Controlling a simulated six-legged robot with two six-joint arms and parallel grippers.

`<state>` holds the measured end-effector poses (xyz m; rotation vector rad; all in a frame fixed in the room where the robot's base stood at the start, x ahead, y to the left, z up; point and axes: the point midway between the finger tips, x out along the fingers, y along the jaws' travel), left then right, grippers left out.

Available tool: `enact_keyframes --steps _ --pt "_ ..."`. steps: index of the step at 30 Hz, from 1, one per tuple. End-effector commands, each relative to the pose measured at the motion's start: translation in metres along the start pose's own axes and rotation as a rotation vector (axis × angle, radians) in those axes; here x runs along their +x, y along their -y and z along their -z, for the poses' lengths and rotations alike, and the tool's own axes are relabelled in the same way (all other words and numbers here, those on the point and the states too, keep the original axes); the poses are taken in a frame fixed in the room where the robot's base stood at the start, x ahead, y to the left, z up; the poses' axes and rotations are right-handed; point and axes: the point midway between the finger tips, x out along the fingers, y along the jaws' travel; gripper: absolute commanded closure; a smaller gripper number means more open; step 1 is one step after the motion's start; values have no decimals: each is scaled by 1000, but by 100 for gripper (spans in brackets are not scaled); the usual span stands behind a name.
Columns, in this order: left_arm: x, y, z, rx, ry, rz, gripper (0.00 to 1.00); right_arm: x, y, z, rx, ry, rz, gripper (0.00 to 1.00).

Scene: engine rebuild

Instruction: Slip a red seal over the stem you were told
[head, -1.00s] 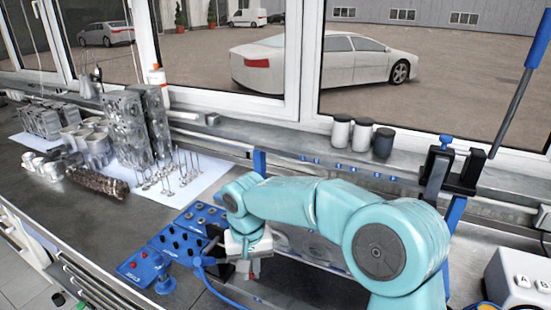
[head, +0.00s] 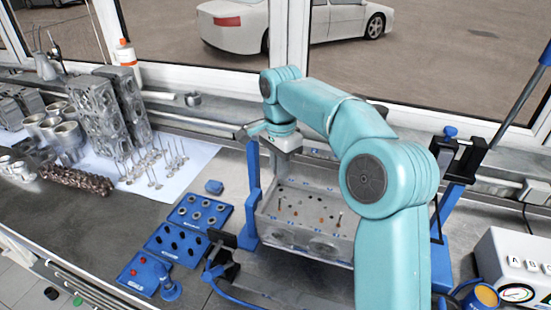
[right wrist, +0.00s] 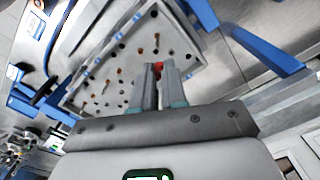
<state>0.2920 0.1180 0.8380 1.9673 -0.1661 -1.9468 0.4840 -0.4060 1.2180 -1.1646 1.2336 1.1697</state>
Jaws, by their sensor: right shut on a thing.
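My right gripper (head: 284,146) is above the back edge of the grey cylinder head (head: 268,222), which sits between blue posts. In the right wrist view its jaws (right wrist: 159,84) are shut on a small red seal (right wrist: 158,67) at their tips. The head's deck (right wrist: 88,97) lies beyond the tips, with dark holes and several orange-brown spots. A thin upright stem (head: 339,219) stands on its right side in the head view; a stem also shows in the right wrist view (right wrist: 156,42). The gap between seal and deck is unclear. Other red seals (head: 134,272) lie on a blue tray. My left gripper is out of view.
Blue trays with dark holes (head: 176,244) and metal rings (head: 199,212) stand left of the head. Blue posts (head: 253,190) flank it, and a black clamp (head: 222,258) is at its left front. A white box (head: 515,268) stands at right.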

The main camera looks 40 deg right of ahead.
Motion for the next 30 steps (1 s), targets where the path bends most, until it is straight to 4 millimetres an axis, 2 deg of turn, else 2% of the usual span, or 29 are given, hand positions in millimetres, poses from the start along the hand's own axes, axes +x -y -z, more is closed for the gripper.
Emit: enact_keyframes --steps 18,30 --pt "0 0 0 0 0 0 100 53 -3 3 4 0 -2 100" --pt "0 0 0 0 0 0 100 58 0 3 3 0 -1 100"
